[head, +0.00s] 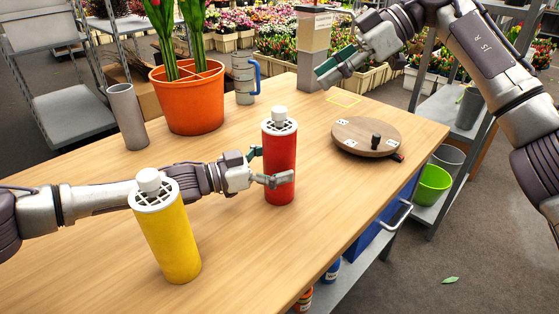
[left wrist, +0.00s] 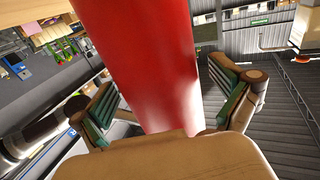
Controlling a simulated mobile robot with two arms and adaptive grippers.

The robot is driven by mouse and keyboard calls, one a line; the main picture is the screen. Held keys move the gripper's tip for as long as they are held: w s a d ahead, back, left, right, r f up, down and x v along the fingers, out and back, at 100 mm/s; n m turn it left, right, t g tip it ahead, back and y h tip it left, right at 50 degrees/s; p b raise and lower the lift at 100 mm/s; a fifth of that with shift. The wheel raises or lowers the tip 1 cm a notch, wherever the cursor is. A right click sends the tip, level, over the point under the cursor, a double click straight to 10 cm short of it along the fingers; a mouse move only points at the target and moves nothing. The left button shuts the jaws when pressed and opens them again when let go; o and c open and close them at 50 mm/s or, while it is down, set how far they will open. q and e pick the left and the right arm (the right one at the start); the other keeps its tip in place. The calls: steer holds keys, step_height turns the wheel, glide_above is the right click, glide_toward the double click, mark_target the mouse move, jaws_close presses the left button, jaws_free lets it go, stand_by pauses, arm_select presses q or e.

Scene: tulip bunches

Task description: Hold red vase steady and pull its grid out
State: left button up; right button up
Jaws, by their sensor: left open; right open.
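The red vase (head: 280,165) stands upright on the table, with a white grid (head: 279,126) and its white knob seated in its top. My left gripper (head: 266,166) is open, with its fingers on either side of the red vase at mid-height. In the left wrist view the red vase (left wrist: 150,60) rises between the two green-padded fingers of the left gripper (left wrist: 165,105), and I see gaps beside it. My right gripper (head: 336,65) is open and empty, raised above the back right of the table, away from the vase.
A yellow vase (head: 165,235) with its own white grid stands in front of my left forearm. A round wooden board (head: 367,135) lies to the right. An orange pot (head: 189,98) with tulips, a grey cylinder (head: 128,117) and a blue-handled mug (head: 244,78) stand behind. The front right tabletop is clear.

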arm_select(q)
steer(key=shift+d, duration=0.1)
steer(key=shift+c, duration=0.3)
steer(key=c, duration=1.4)
steer(key=shift+c, duration=0.2)
